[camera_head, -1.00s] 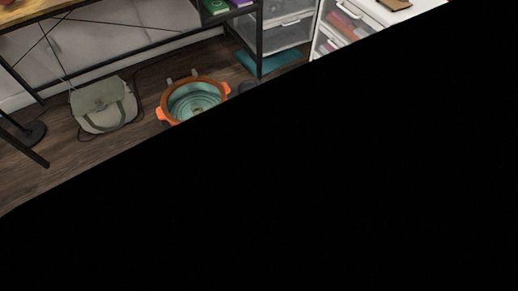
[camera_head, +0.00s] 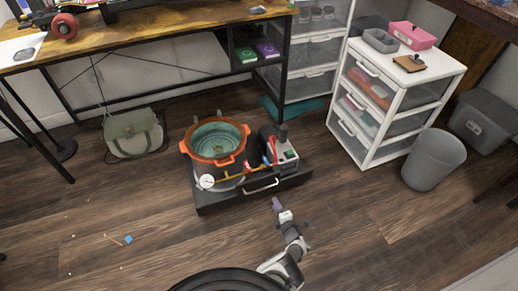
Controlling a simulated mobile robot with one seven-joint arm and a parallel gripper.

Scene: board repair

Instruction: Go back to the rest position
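My gripper (camera_head: 277,204) is at the end of my arm, low in the middle of the head view. It points away over the wooden floor, just in front of the black low cart. It is small here, and I cannot tell whether its fingers are open or shut. A small purple-grey patch shows at its tip; I cannot tell if this is a finger or a held thing.
The black cart (camera_head: 212,201) bears an orange pot (camera_head: 216,160) and a pump with a gauge. A desk (camera_head: 160,37) stands behind. A white drawer unit (camera_head: 366,154) and grey bin (camera_head: 434,160) stand at right. Small bits and a blue piece (camera_head: 128,239) lie on the floor at left.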

